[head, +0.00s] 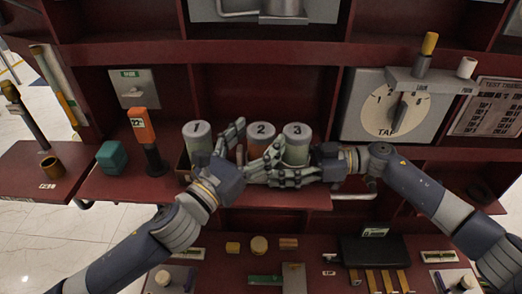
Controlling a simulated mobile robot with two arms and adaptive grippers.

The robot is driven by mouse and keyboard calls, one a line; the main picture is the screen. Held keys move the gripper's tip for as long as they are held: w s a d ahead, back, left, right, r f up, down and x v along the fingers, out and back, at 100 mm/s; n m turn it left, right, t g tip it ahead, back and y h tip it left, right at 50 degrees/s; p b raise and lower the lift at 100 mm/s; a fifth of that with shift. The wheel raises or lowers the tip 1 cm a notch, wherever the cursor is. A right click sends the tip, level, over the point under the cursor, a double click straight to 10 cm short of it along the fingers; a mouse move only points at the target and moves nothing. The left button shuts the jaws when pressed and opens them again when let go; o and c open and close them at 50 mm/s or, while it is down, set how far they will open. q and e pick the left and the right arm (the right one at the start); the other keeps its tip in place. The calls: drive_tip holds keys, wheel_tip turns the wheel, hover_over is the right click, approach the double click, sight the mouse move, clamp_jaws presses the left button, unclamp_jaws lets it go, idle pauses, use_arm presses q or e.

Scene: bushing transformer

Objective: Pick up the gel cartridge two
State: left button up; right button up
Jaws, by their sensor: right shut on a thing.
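Gel cartridge two (261,132) has a pale lid marked 2 and an orange body. It stands upright in the middle of the row, between cartridge one (197,141) and cartridge three (297,148). My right gripper (258,163) reaches in from the right, passing in front of cartridge three, and is shut on cartridge two. Its fingers hide the lower part of that cartridge. My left gripper (233,137) is open, with its fingers up between cartridges one and two. Whether it touches either one is unclear.
The cartridges stand on a red shelf (130,188). A teal block (112,156) and an orange-topped tool (143,130) are at left. A TAP dial panel (365,105) is at right. Small parts and a black box (373,251) lie on the lower bench.

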use_arm(q)
drive_tip(key=c, duration=1.6)
drive_tip(key=shift+r, duration=0.1)
drive_tip(key=shift+c, duration=0.2)
drive_tip(key=shift+r, duration=0.1)
wheel_tip(320, 180, up, 18)
use_arm(e)
drive_tip(key=o, duration=0.9)
drive_tip(key=shift+c, duration=0.2)
